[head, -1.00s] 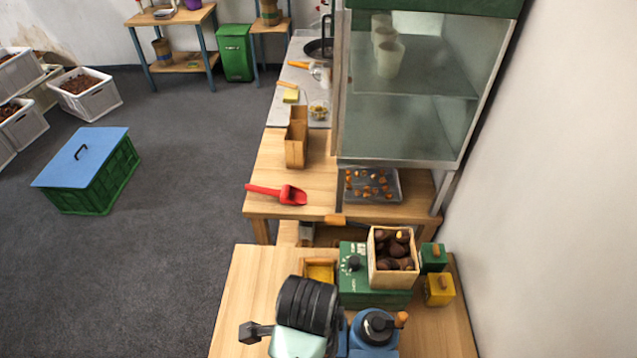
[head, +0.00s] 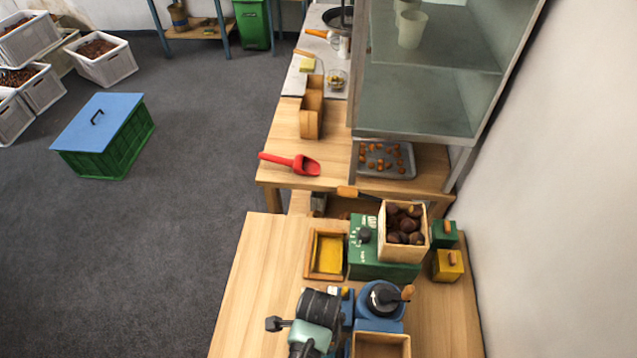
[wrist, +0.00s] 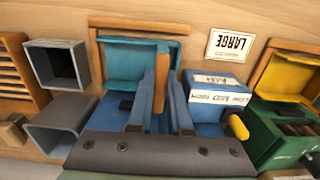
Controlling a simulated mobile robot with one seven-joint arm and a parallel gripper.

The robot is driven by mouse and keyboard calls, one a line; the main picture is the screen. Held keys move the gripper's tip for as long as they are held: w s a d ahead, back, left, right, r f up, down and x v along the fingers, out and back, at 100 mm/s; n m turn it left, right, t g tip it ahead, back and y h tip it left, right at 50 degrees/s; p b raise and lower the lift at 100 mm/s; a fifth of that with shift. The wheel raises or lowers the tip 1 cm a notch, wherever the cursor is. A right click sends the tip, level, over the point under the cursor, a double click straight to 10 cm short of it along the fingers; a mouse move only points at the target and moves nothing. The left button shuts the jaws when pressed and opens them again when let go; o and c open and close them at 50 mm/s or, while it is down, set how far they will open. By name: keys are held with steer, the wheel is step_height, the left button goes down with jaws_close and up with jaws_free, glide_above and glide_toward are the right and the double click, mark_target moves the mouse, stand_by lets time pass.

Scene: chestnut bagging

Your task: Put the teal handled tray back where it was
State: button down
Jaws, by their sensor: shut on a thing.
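Whether the tray touches the tabletop I cannot tell. The blue machine also shows there (head: 380,300), to the right of my wrist.
A yellow tray (head: 325,252) lies beside the green machine (head: 375,262), which carries a wooden box of chestnuts (head: 403,233). A LARGE card (wrist: 230,43) lies near the teal tray. Grey open boxes (wrist: 57,66) stand to its left. The table's left part (head: 262,280) is clear.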

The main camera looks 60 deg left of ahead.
steer(key=shift+f, duration=0.1)
steer(key=c, duration=0.8)
jaws_free()
steer(key=shift+c, duration=0.2)
step_height(320, 180, up, 12)
steer(key=shift+r+b, duration=0.2)
steer(key=shift+b, duration=0.15)
